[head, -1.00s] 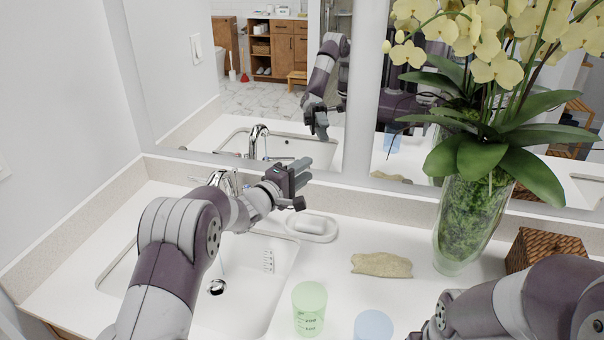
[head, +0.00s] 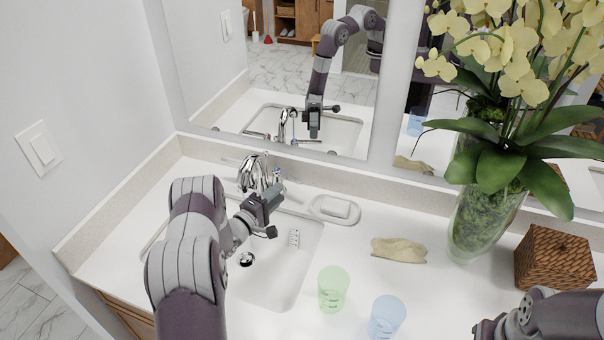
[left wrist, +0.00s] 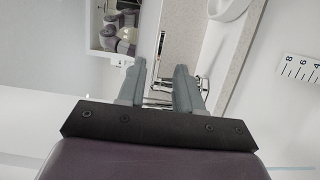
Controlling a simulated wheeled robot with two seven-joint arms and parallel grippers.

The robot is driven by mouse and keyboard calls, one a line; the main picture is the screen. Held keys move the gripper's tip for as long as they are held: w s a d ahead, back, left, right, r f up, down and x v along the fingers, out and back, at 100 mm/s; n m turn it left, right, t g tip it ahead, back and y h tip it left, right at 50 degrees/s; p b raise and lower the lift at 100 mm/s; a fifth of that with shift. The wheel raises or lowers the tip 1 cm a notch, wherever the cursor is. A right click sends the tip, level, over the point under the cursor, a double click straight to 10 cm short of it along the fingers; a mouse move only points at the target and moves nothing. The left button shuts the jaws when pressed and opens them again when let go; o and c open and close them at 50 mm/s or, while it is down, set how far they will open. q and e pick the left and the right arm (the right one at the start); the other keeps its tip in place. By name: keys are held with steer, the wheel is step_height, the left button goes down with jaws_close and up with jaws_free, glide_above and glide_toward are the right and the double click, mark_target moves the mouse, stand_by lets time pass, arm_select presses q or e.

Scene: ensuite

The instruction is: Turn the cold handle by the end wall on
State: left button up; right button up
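The chrome faucet (head: 254,172) stands behind the sink (head: 290,262), near the end wall at left. A lever shows at its right (head: 292,180); the handle on the end-wall side is only a thin chrome piece (head: 232,160), its setting unclear. My left gripper (head: 268,200) is just in front of the faucet, over the sink's back edge. In the left wrist view its two grey fingers (left wrist: 160,72) are apart with nothing gripped; chrome parts (left wrist: 203,84) show behind and beside them. I cannot tell whether they touch. My right gripper is out of view.
A soap dish (head: 334,209) sits right of the faucet. A green cup (head: 332,288), a blue cup (head: 386,316), a tan cloth (head: 399,250), an orchid vase (head: 482,215) and a wicker box (head: 553,258) stand farther right. The mirror (head: 300,80) is behind.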

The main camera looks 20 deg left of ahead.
mark_target(291, 180)
arm_select(q)
steer(key=p+x, duration=0.1)
steer(key=x, duration=0.6)
steer(key=shift+a, duration=0.15)
steer(key=shift+w, duration=0.8)
